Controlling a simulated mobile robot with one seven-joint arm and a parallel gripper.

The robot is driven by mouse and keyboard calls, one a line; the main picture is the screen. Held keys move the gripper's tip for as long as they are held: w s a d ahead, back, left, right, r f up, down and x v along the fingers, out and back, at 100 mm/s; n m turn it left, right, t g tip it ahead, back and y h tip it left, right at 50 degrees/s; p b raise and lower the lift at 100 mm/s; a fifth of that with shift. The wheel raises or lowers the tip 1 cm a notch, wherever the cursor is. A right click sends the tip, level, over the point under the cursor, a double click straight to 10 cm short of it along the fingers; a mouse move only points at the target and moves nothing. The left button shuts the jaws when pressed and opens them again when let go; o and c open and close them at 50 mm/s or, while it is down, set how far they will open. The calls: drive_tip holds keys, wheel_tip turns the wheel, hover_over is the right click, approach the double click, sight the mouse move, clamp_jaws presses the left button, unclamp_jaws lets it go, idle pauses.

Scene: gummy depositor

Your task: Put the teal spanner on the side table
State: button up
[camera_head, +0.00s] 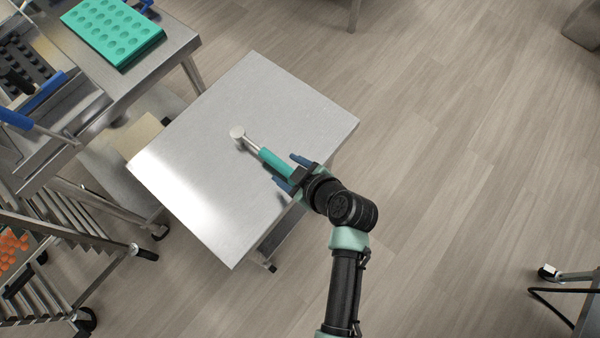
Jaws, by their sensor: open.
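The teal spanner (275,161) has a teal handle and a pale metal head that points up and left. It is over the right part of the bare metal side table (215,160) and appears to lie on its top, though a small gap under it is hard to rule out. My gripper (289,172) is at the handle's near end. Its blue fingers are open, one on either side of the handle. Contact between the fingers and the handle cannot be made out.
A metal bench (160,60) with a teal moulded tray (112,30) stands at the upper left. Machinery and a wheeled rack (75,225) with orange pieces are at the left. The floor on the right is mostly clear, with a wheeled metal frame (575,277) at the lower right.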

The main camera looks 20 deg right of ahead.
drive_tip(key=v, duration=0.6)
drive_tip(key=w+d+r+m+t+h, duration=0.1)
drive_tip(key=w+r+t, duration=0.2)
drive_tip(key=w+r, duration=0.5)
drive_tip(key=w+r+m+t+h, duration=0.15)
drive_tip(key=w+r, duration=0.25)
drive_tip(key=r, duration=0.7)
drive_tip(key=w+a+r+t, duration=0.25)
drive_tip(key=r+t, duration=0.25)
drive_tip(key=r, duration=1.2)
drive_tip(key=s+a+r+m+t, duration=0.2)
drive_tip(key=s+r+t, duration=0.1)
drive_tip(key=r, duration=0.6)
drive_tip(key=s+a+r+m+t+h, duration=0.1)
drive_tip(key=s+r+t, duration=0.2)
drive_tip(key=r, duration=0.7)
drive_tip(key=s+a+r+m+t, duration=0.2)
drive_tip(key=s+r, duration=0.4)
drive_tip(key=r, duration=0.3)
drive_tip(key=shift+a+r+m+t, duration=0.3)
drive_tip(key=shift+r+m+t, duration=0.1)
drive_tip(key=shift+t, duration=0.25)
drive_tip(key=shift+s+h, duration=0.1)
drive_tip(key=shift+h, duration=0.15)
